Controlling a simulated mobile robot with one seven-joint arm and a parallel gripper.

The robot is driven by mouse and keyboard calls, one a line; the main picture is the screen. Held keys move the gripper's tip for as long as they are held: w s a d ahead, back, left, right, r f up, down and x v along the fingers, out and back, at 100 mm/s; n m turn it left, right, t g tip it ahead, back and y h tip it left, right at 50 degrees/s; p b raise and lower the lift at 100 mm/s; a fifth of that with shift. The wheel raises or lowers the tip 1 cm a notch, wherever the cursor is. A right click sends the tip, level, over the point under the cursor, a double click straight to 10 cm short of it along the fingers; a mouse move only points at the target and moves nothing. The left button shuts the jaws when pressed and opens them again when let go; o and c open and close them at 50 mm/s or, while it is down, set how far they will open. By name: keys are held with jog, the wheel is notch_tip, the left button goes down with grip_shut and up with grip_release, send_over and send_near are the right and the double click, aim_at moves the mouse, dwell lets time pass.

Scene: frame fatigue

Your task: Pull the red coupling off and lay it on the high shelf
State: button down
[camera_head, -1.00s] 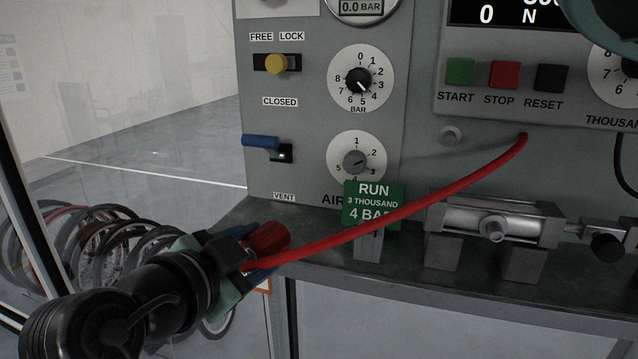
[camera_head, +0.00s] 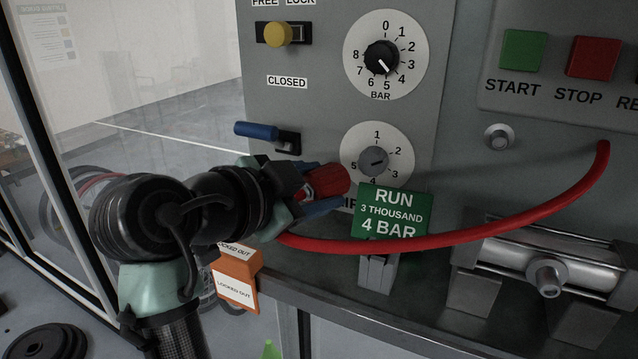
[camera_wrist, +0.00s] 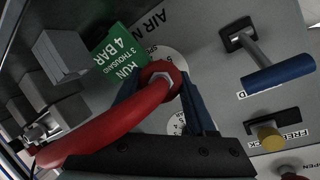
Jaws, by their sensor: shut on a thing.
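The red coupling (camera_head: 328,181) is on the end of a red hose (camera_head: 430,239) and sits in front of the panel, left of the lower dial. My gripper (camera_head: 318,190) is shut on it, with a blue finger on either side. In the wrist view the coupling (camera_wrist: 160,78) shows as a red ring with a metal centre between the blue fingers (camera_wrist: 162,100). The hose curves from it to the machine at the right in the head view. I see no fitting joined to its outer end. I cannot make out the high shelf.
A blue lever (camera_head: 256,131) juts out just above my gripper. A green RUN sign (camera_head: 393,213) stands in a clip on the dark bench (camera_head: 335,300). An orange lockout box (camera_head: 237,279) hangs below my wrist. A metal cylinder (camera_head: 565,262) lies right.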

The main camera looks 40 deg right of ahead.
aim_at(318, 255)
notch_tip(318, 255, down, 8)
jog(key=b, duration=0.7)
jog(key=shift+r, duration=0.25)
jog(key=shift+f+b, duration=0.35)
jog(key=shift+b, duration=0.05)
jog(key=shift+c, duration=1.5)
grip_release()
jog(key=shift+o, duration=0.8)
jog(key=shift+f, duration=0.1)
jog(key=shift+f, duration=0.1)
jog(key=shift+s, duration=0.1)
